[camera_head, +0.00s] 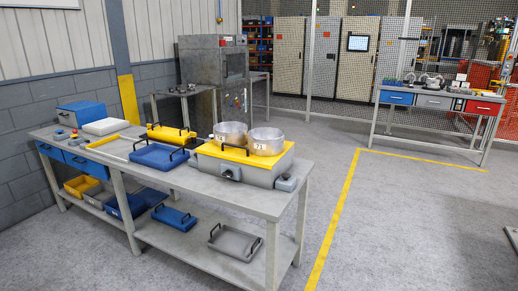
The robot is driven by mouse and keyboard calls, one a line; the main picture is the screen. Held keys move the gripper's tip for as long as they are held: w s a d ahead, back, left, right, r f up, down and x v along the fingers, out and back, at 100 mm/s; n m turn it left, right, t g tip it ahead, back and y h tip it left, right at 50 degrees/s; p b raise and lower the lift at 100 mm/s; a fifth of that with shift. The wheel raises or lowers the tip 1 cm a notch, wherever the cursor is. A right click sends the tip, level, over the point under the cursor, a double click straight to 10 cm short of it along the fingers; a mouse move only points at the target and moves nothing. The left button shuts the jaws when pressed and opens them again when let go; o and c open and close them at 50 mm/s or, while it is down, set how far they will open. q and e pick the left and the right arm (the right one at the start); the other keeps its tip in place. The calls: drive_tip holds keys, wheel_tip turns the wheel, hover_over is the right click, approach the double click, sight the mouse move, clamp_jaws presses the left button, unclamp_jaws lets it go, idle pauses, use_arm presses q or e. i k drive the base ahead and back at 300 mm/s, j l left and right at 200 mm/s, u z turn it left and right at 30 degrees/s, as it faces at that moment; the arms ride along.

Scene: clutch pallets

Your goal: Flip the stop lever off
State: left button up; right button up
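No part clearly reads as a stop lever at this size. A grey unit with a yellow top (222,151) stands on the right part of the near workbench. A small dark knob or switch (230,173) sits on its front face. A small grey block (287,184) stands at its right, near the bench corner; its detail is too small to tell. A small red-topped item (74,134), perhaps a button, lies toward the bench's left end. Neither of my grippers shows in the head view.
Two numbered metal pots (231,133) stand on the yellow top. The workbench (247,198) also holds a blue tray (158,156) and a yellow tray; more trays lie on its lower shelf. The floor right of the bench is clear. Another bench (434,101) stands at the back right.

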sight(76, 131)
drive_tip(key=i+j, duration=0.55)
drive_tip(key=i, duration=0.2)
drive_tip(key=i+j+z, duration=0.1)
drive_tip(key=i+j, duration=0.4)
drive_tip(key=i, duration=0.25)
drive_tip(key=i+j, duration=0.15)
drive_tip(key=j, duration=0.2)
drive_tip(key=i+j, duration=0.15)
drive_tip(key=j, duration=0.2)
drive_tip(key=i+j, duration=0.2)
drive_tip(key=j, duration=0.15)
drive_tip(key=i+j, duration=0.15)
drive_tip(key=j, duration=0.3)
drive_tip(key=i+j, duration=0.1)
drive_tip(key=j, duration=0.3)
drive_tip(key=i+j+z, duration=0.1)
drive_tip(key=j, duration=0.35)
drive_tip(key=i+j, duration=0.15)
drive_tip(key=j, duration=0.3)
drive_tip(key=i+j+z, duration=0.1)
drive_tip(key=j, duration=1.9)
drive_tip(key=i+z, duration=0.05)
drive_tip(key=i, duration=0.05)
